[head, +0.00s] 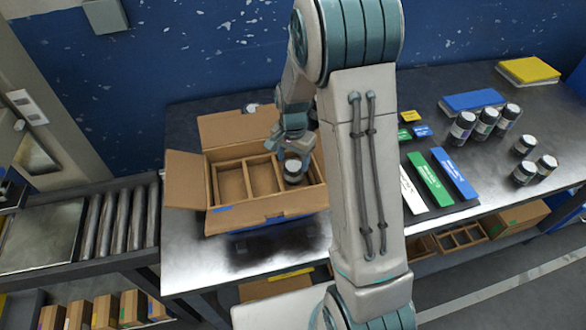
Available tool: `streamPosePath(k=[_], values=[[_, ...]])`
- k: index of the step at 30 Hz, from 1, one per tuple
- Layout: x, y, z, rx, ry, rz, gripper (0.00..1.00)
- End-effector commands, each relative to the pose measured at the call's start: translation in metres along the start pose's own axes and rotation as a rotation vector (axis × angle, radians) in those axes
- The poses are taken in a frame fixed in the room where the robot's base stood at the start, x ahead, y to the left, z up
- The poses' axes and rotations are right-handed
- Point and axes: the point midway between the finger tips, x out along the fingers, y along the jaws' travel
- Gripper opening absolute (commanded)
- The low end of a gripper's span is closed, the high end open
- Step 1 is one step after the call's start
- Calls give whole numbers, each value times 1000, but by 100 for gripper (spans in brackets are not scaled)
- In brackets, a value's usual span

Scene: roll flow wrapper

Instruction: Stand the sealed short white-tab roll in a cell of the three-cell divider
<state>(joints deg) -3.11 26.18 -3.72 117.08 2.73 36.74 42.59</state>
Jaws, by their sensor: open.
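The three-cell divider (248,181) sits inside an open cardboard box on the metal bench. A short dark roll with a pale top (292,171) stands roughly upright in its right-hand cell; its seal and tab are too small to make out. The left and middle cells look empty. My gripper (296,156) is open, pointing down just above and behind the roll's top. Whether a finger still touches the roll cannot be told. My arm hides part of the bench to the right.
The box flaps (185,179) stick outward. Right of my arm lie white, green (429,178) and blue (455,173) flat strips and small coloured pieces. Several dark jars (462,127) stand farther right. A roller conveyor (115,219) adjoins the bench at left. The bench front is clear.

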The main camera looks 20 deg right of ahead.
Motion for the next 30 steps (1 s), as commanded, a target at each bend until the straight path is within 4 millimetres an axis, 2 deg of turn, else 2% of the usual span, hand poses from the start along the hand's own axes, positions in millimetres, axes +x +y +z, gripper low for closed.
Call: streamPosePath(k=[3, 6, 13, 17, 24, 30], values=[[-26, 0, 0, 0, 3, -3, 58], [-44, 0, 0, 0, 3, -3, 58], [-66, 1, 1, -6, 2, -2, 58], [-84, 10, 10, -54, 12, -18, 58], [-137, 50, 51, -273, 69, -74, 58], [-167, 90, 91, -477, 134, -103, 58]])
